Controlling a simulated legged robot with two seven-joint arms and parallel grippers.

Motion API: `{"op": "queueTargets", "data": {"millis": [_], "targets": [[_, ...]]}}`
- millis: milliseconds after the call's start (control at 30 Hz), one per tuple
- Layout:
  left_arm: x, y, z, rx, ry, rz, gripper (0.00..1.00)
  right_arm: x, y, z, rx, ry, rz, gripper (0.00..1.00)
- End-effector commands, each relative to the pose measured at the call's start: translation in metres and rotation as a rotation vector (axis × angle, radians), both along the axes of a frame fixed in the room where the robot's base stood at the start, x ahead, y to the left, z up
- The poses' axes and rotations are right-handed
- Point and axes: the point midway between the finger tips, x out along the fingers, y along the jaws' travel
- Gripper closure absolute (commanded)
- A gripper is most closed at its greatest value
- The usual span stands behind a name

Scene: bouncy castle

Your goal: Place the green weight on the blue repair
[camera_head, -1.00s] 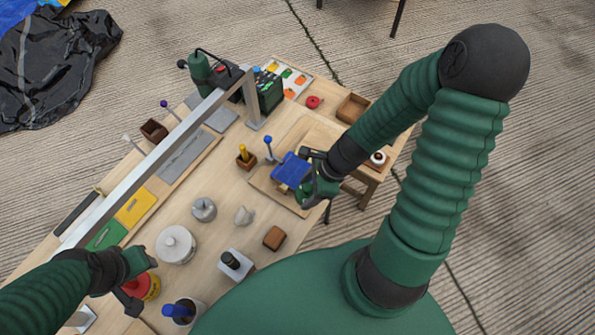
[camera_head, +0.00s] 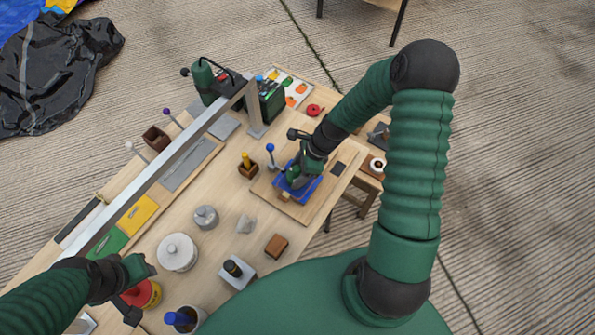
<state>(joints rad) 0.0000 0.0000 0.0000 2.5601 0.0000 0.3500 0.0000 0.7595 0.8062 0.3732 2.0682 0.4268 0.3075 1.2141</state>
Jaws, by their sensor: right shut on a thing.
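The blue repair (camera_head: 313,190) is a blue patch lying on a wooden board at the right part of the workbench. My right gripper (camera_head: 297,177) is over the patch, pointing down, and shut on the green weight (camera_head: 293,180). The weight is mostly hidden by the gripper, and I cannot tell whether it touches the patch. My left gripper (camera_head: 140,291) is open at the near left, around or just above a red and yellow roll (camera_head: 148,294).
The wooden board (camera_head: 331,191) has a dark square piece on it. A blue-knobbed pin (camera_head: 270,150) and a wooden cup with a yellow item (camera_head: 247,168) stand to its left. A long metal beam (camera_head: 160,162) crosses the bench.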

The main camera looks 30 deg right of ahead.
Motion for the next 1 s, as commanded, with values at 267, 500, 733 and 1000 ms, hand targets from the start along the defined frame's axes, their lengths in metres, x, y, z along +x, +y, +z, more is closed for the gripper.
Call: {"op": "queueTargets", "data": {"millis": [267, 500, 733, 1000], "targets": [[0.0, 0.0, 0.0, 0.0, 0.0, 0.0, 0.64, 0.0, -0.001, -0.001, 0.0, 0.0, -0.001, 0.21], [0.0, 0.0, 0.0, 0.0, 0.0, 0.0, 0.64, 0.0, -0.001, -0.001, 0.0, 0.0, -0.001, 0.19], [0.0, 0.0, 0.002, 0.0, 0.0, 0.0, 0.64, -0.003, -0.008, 0.019, -0.004, -0.002, -0.002, 0.19], [0.0, 0.0, 0.008, 0.0, 0.0, 0.0, 0.64, -0.017, -0.031, 0.083, -0.004, -0.003, -0.001, 0.19]]}}
